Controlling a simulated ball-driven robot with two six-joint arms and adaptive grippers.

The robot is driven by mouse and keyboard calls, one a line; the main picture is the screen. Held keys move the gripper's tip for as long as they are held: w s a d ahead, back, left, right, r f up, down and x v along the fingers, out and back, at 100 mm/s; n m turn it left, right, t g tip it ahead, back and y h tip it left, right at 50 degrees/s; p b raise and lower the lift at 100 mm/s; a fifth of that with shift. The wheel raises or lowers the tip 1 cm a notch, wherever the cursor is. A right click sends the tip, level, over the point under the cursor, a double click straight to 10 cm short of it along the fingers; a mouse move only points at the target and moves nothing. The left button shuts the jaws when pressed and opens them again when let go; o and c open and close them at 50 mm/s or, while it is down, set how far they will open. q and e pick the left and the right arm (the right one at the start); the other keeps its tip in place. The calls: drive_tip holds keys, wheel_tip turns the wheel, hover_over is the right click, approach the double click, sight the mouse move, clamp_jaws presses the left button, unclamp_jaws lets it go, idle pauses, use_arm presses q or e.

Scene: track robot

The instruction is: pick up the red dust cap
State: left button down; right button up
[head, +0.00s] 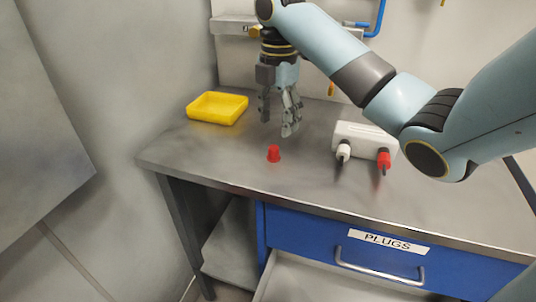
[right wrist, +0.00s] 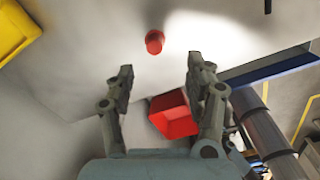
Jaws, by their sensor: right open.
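The red dust cap (head: 273,153) stands on the grey metal worktop near its front edge, with clear surface around it. In the right wrist view the cap (right wrist: 154,41) shows above and between the fingertips, apart from both. My right gripper (head: 277,122) is open and empty, pointing down above the worktop, a little behind the cap in the head view. Its two fingers (right wrist: 160,78) are spread wide in the right wrist view. My left gripper is not in view.
A yellow tray (head: 217,108) sits at the worktop's back left. A white box (head: 364,139) with a white plug (head: 343,152) and a red plug (head: 383,160) stands to the right. Below is a blue drawer (head: 300,228) labelled PLUGS. A red bin (right wrist: 174,115) shows beyond the worktop edge.

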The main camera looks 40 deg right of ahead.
sight(274, 147)
drive_tip(key=f, duration=0.8)
drive_tip(key=shift+w+f, duration=0.35)
drive_tip(key=shift+w, duration=0.05)
drive_tip(key=shift+a, duration=0.1)
drive_tip(key=c, duration=0.9)
